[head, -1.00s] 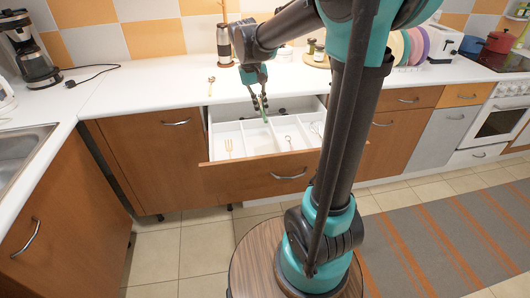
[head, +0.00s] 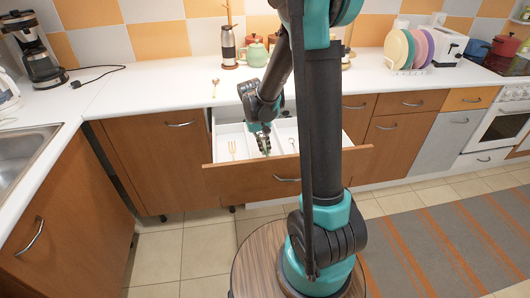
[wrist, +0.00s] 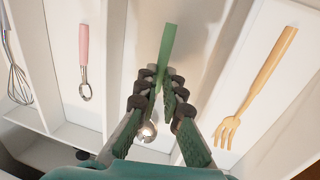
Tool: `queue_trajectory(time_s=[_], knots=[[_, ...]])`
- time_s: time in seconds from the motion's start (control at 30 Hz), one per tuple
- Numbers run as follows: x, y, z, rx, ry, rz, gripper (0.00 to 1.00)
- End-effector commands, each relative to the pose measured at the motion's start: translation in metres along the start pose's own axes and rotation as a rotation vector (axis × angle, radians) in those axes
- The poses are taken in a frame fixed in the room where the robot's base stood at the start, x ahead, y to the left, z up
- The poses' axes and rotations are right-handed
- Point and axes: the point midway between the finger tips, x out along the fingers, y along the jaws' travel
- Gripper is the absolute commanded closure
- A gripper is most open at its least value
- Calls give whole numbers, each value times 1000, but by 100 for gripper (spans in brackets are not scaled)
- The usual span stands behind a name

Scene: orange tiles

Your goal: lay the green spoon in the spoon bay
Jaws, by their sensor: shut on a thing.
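My gripper (wrist: 158,85) is shut on the green spoon (wrist: 168,45), with the handle towards the top of the wrist view and the metal bowl (wrist: 147,132) between the fingers. In the head view my gripper (head: 263,146) is low over the open drawer (head: 235,184). The spoon lies over the empty bay between the fork bay and the bay with a pink-handled spoon (wrist: 83,45), which looks like the spoon bay (wrist: 72,108). I cannot tell whether the spoon touches the bay floor.
A tan fork (wrist: 255,85) lies in the bay on the right in the wrist view, and a whisk (wrist: 15,70) on the far left. White dividers separate the bays.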

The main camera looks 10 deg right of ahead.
Motion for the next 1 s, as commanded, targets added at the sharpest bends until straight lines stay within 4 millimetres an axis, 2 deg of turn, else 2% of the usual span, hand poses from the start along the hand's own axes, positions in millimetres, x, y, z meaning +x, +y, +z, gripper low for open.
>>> queue_trajectory(time_s=[0.1, 0.2, 0.57, 0.6, 0.77, 1.0], knots=[[15, -3, -1, 0, 0, 0, 100], [21, -4, 0, 0, 0, 0, 100], [23, -5, 0, 0, 0, 0, 100], [24, -5, 0, 0, 0, 0, 92], [24, -5, 0, 0, 0, 0, 72], [24, -5, 0, 0, 0, 0, 72]])
